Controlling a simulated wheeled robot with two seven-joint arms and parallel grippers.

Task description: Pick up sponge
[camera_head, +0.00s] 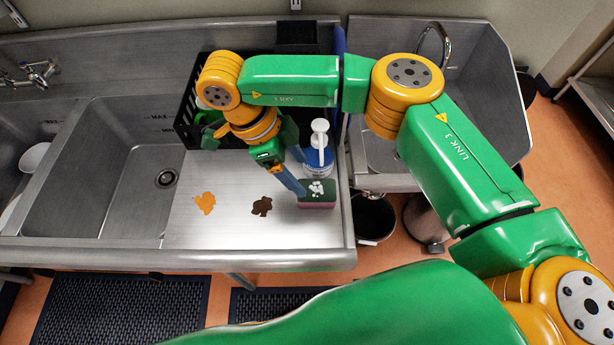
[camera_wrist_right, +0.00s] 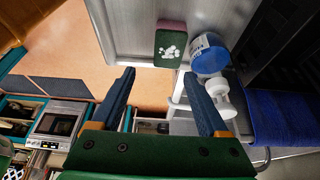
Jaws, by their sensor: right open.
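The sponge (camera_head: 318,197) lies on the steel drainboard near its right edge. It has a dark green top with a patch of white foam and a pink underside. It also shows in the right wrist view (camera_wrist_right: 171,44), beyond the fingertips. My right gripper (camera_head: 296,172) is open, with blue fingers pointing down just left of and above the sponge. In the right wrist view the gap between the fingers (camera_wrist_right: 160,88) is empty, and the sponge looks apart from them. My left gripper does not show in either view.
A blue and white pump bottle (camera_head: 320,158) stands right behind the sponge. A black rack (camera_head: 187,112) is at the back. Orange (camera_head: 205,203) and brown (camera_head: 262,206) stains mark the drainboard (camera_head: 240,232). A sink basin (camera_head: 125,165) is at the left.

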